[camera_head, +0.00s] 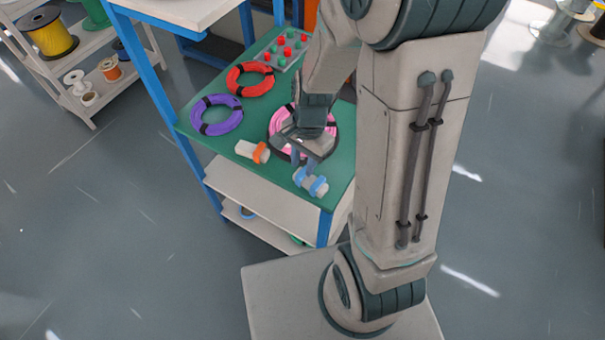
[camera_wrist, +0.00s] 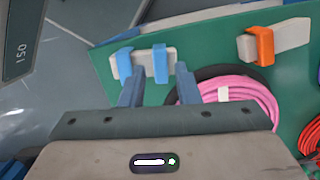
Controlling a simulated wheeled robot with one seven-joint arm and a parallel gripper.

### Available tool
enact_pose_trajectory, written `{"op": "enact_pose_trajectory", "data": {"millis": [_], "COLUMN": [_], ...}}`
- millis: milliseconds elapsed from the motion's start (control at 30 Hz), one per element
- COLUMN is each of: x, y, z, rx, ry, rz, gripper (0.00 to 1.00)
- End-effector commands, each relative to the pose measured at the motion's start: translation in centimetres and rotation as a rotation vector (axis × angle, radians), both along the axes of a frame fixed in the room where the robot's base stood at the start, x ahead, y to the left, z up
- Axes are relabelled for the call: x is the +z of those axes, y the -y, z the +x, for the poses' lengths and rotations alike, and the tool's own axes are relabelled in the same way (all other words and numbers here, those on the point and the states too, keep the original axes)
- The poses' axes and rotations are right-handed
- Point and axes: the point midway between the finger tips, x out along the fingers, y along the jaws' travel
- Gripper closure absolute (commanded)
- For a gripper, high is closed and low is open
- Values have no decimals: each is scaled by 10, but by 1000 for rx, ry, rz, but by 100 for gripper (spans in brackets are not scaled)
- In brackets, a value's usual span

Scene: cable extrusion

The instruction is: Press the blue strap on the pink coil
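The pink coil (camera_head: 287,121) lies on the green table top, partly hidden under my gripper in the head view. In the wrist view the pink coil (camera_wrist: 245,88) is at the right, with a white band across it and a black ring around its edge. Blue straps (camera_head: 318,186) sit on a pale block near the table's front edge, also in the wrist view (camera_wrist: 160,63). My gripper (camera_wrist: 158,78) is open, with its two fingers apart and nothing seen between them. The fingers point towards the blue straps, and the gap to them cannot be told.
A pale block with an orange strap (camera_head: 260,153) stands left of the blue one. A purple coil (camera_head: 216,115) and a red coil (camera_head: 250,80) lie further left and back. A board with red and green knobs (camera_head: 285,48) is at the back. Green table top is bare between these.

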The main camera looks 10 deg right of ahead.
Motion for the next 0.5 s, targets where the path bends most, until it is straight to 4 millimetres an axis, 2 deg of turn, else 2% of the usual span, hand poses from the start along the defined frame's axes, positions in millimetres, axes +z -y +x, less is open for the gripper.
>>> {"op": "enact_pose_trajectory", "data": {"millis": [500], "x": [-11], "y": [0], "z": [0], "rx": [0], "ry": [0], "rz": [0], "gripper": [71]}}
